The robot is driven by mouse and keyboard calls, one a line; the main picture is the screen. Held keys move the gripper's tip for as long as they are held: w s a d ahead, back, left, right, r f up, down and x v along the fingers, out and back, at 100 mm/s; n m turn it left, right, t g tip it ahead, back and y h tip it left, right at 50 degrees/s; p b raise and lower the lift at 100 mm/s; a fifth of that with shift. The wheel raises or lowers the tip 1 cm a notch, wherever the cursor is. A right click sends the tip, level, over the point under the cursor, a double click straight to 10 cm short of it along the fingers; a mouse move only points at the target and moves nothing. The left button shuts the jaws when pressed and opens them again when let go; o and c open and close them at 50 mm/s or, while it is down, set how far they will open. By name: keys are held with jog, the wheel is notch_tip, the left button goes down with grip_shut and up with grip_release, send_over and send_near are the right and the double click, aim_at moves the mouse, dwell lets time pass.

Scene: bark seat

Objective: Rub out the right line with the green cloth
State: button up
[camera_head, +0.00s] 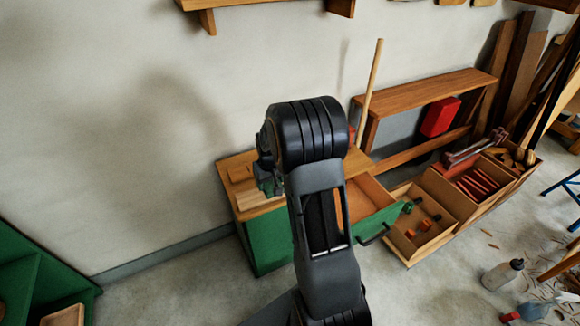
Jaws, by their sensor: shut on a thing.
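My gripper (268,180) is partly hidden behind my own dark arm, at the left side of the wrist, over the green cabinet and in front of the wall. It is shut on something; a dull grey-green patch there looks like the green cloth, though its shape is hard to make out. A faint grey upright mark (343,62) shows on the pale wall above my wrist, left of the wooden stick. I cannot tell whether it is the right line. No other line is clear on the wall.
A green cabinet (268,243) with a wooden top and an open drawer (372,222) stands below my wrist. A wooden stick (372,80) leans on the wall. A wooden bench (440,90) and a compartment box (450,200) stand right. The wall at left is clear.

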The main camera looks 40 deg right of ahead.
jog(key=shift+m, duration=0.4)
jog(key=d, duration=0.6)
jog(key=s+d+r, duration=0.1)
jog(key=d, duration=0.2)
jog(key=shift+s+d+r, duration=0.1)
jog(key=shift+d, duration=0.4)
jog(key=shift+f+b, duration=2.15)
jog(key=shift+f, duration=0.65)
jog(key=shift+f+b, duration=0.35)
jog(key=shift+f, duration=0.25)
jog(key=shift+w+d+r+p, duration=0.1)
jog(key=shift+w+d+p, duration=0.05)
jog(key=shift+w, duration=0.5)
jog(key=shift+w+d+r+p, duration=0.1)
jog(key=shift+w+p, duration=0.05)
jog(key=shift+w, duration=0.45)
jog(key=shift+w+f, duration=0.1)
jog(key=shift+w, duration=0.1)
jog(key=shift+s, duration=0.1)
jog(key=shift+s+a+f, duration=0.1)
jog(key=shift+s+a, duration=0.05)
jog(key=shift+s, duration=0.55)
jog(key=shift+s+a+f, duration=0.1)
jog(key=shift+s+a, duration=0.05)
jog(key=shift+s, duration=0.5)
